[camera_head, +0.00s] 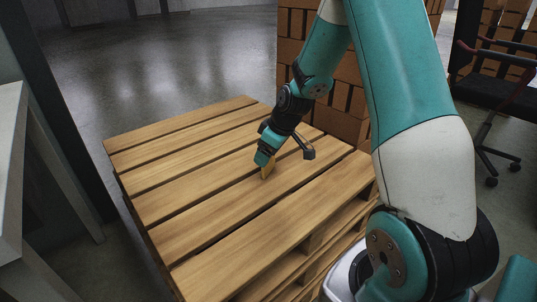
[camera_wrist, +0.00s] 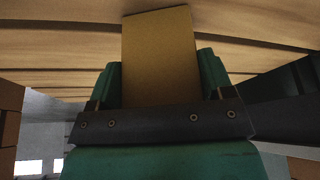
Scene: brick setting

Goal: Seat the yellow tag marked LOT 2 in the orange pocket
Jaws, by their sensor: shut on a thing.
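A yellow tag (camera_wrist: 160,58) is held between the two fingers of my gripper (camera_wrist: 160,85) in the wrist view. It is a flat plate, and no marking shows on the face in view. In the head view the tag (camera_head: 267,171) is a small yellow piece at the tip of my gripper (camera_head: 265,160), low over the middle of the wooden pallet. I cannot tell whether the tag touches the slats. No orange pocket shows in either view.
The wooden pallet (camera_head: 190,190) has bare slats with gaps between them. Stacked bricks (camera_head: 345,110) stand behind it. A black chair (camera_head: 500,95) is at the right, and a pale table (camera_head: 12,150) at the left edge. Open floor (camera_head: 160,60) lies behind the pallet.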

